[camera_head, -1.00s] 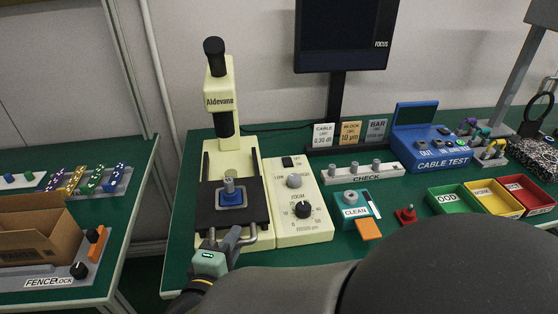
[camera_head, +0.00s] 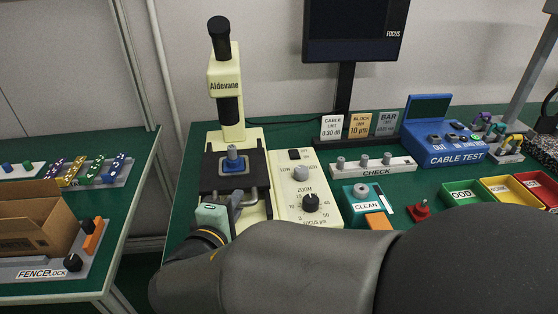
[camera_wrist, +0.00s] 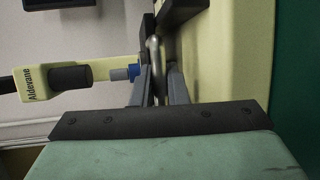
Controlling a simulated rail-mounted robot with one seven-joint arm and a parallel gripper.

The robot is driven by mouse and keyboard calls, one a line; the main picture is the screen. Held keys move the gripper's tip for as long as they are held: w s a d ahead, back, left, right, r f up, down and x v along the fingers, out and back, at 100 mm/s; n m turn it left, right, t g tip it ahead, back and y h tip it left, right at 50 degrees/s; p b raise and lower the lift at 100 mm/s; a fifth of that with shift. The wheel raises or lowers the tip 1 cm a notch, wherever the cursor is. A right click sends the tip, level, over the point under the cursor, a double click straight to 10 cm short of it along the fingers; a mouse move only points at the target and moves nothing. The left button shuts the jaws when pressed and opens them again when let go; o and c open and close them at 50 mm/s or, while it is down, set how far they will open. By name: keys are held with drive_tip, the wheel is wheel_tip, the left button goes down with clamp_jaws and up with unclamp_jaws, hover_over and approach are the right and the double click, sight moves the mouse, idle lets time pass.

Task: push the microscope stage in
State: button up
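The cream microscope (camera_head: 224,80) stands on the green bench at left centre. Its black stage (camera_head: 211,173) carries a blue block with a grey knob (camera_head: 233,160) and sits well back under the microscope's head. A metal handle (camera_head: 249,197) is on the stage's front; it also shows in the wrist view (camera_wrist: 153,57). My gripper (camera_head: 234,203) is at the front of the stage. In the wrist view its grey fingers (camera_wrist: 158,88) lie on both sides of the handle and look closed on it. My arm hides the microscope's front base.
The cream zoom panel (camera_head: 322,211) stands just right of the stage. Beyond it are the clean box (camera_head: 361,204), a red knob (camera_head: 420,210) and coloured bins. A monitor (camera_head: 352,28) stands behind. A second bench with a cardboard box (camera_head: 38,228) is at left, across a gap.

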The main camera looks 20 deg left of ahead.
drive_tip(key=o, duration=0.3)
drive_tip(key=shift+o, duration=0.2)
drive_tip(key=v, duration=1.7)
drive_tip(key=shift+s+p, duration=0.2)
drive_tip(key=shift+p, duration=0.25)
drive_tip(key=shift+r, duration=0.1)
